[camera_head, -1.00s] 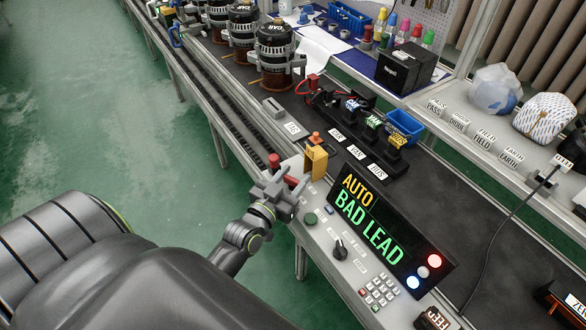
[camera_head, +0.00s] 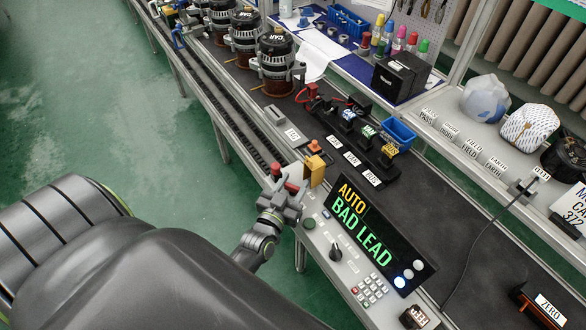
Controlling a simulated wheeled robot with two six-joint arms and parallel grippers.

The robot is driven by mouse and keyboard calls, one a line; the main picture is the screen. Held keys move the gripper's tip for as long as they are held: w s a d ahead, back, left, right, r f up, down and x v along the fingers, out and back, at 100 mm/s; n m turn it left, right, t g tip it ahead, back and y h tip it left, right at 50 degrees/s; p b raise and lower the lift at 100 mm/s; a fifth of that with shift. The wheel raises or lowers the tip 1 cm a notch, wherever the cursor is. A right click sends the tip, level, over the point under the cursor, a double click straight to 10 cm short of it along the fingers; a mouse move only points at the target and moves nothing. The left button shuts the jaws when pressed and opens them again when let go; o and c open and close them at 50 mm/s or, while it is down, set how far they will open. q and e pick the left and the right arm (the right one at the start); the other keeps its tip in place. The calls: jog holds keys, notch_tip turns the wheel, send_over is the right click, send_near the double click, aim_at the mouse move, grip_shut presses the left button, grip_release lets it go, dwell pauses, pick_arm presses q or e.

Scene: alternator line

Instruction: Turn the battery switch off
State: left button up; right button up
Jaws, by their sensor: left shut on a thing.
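The battery switch looks to be the red-handled switch (camera_head: 276,169) at the left edge of the grey control panel (camera_head: 318,243); no label on it can be read. My left gripper (camera_head: 286,186) is at the red handle, shut on it. The fingers hide the lower part of the handle and its base, so I cannot tell its exact angle. The panel's display (camera_head: 362,226) reads AUTO and BAD LEAD. My right gripper is not in view.
A black rotary knob (camera_head: 335,252) and a keypad (camera_head: 370,290) are nearer. Alternators (camera_head: 276,64) line the conveyor at the back. Green floor lies left.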

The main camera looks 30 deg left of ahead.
pick_arm(q)
jog(key=o, duration=1)
jog(key=shift+s, duration=0.1)
